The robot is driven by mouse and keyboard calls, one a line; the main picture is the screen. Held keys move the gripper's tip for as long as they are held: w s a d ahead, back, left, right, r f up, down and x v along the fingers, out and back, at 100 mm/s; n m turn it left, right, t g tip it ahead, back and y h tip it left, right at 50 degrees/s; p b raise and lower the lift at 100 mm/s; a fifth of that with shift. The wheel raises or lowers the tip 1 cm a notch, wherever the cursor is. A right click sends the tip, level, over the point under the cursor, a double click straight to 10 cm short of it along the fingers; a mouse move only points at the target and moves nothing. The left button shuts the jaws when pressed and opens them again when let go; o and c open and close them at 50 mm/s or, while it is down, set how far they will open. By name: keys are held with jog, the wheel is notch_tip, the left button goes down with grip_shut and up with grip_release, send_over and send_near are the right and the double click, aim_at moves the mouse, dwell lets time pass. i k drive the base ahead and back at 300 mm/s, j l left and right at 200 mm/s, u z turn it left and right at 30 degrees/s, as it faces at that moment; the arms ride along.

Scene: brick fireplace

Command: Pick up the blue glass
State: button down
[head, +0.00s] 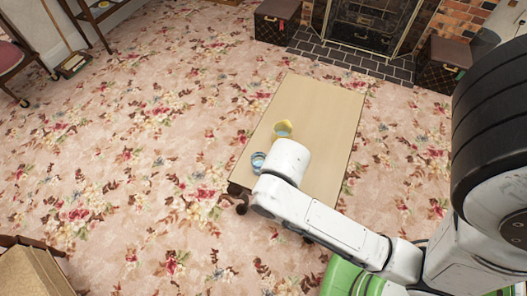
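The blue glass (258,162) stands at the near left corner of a low wooden table (315,105). It is small in the head view, and its right side is close to my white arm. A yellow cup (283,129) with something bluish at its front stands a little farther back on the table. The end of my arm hangs over the table's near part, just right of the blue glass in the picture. My gripper's fingers are hidden behind the arm, so I cannot see them or what is between them.
The far part of the table is bare. A brick fireplace (370,25) with a dark tiled hearth (350,59) lies beyond it, with brown trunks (277,20) on either side. A red chair (12,58) is at far left. Flowered carpet on the left is open.

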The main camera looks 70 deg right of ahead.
aim_at(258, 159)
jog(key=k+l+z, duration=0.25)
jog(key=k, duration=0.2)
jog(key=k+l+z, duration=0.25)
jog(key=k, duration=0.25)
jog(key=j, duration=0.1)
